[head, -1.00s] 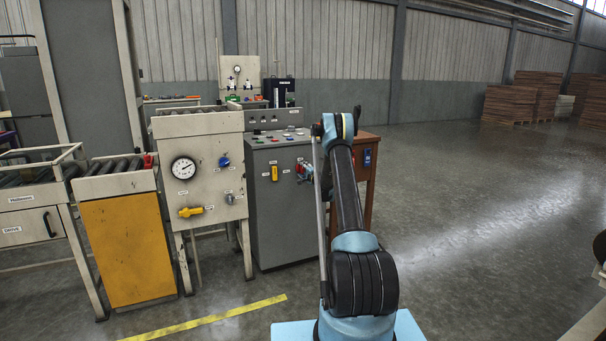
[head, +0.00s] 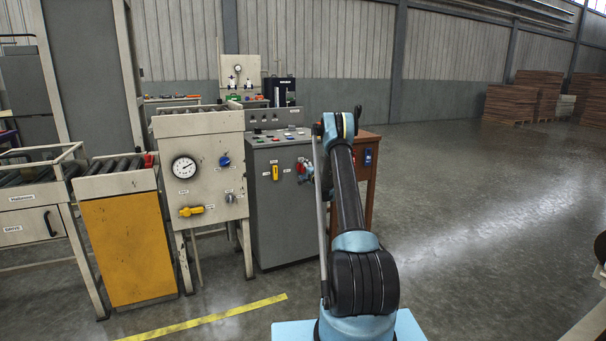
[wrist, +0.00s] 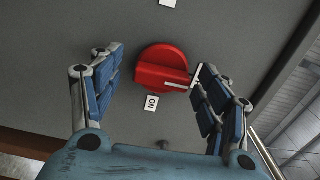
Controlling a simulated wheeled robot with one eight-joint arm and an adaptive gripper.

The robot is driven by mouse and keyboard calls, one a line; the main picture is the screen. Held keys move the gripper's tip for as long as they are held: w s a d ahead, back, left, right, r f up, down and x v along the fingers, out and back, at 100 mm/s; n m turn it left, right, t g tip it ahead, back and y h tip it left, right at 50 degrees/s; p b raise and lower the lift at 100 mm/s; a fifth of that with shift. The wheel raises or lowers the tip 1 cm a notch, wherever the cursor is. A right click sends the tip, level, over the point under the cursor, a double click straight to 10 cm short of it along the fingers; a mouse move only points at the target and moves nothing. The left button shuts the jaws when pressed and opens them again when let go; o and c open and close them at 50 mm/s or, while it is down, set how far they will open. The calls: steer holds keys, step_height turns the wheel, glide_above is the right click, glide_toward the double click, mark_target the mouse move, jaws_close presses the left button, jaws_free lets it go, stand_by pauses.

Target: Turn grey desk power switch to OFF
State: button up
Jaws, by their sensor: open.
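The red rotary power switch (wrist: 160,68) is on the grey desk's front panel, seen upside down in the wrist view. A white pointer bar lies on its lower right part. A small label (wrist: 152,103), which seems to read ON, sits just below it; another label (wrist: 168,3) is at the top edge, too cut off to read. My gripper (wrist: 158,62) is open, with one blue-padded finger on each side of the knob. The right finger is close to the pointer's end; contact cannot be told.
A yellow handle (head: 275,173) is on the grey desk, left of my gripper. The press cabinet (head: 203,165) with gauge and knobs stands further left. A brown wooden stand (head: 368,150) with a blue switch is close on the right. Open floor (head: 480,210) lies right.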

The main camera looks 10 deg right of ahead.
steer(key=v, duration=1.1)
steer(key=shift+s+d, duration=0.15)
steer(key=shift+s, duration=0.25)
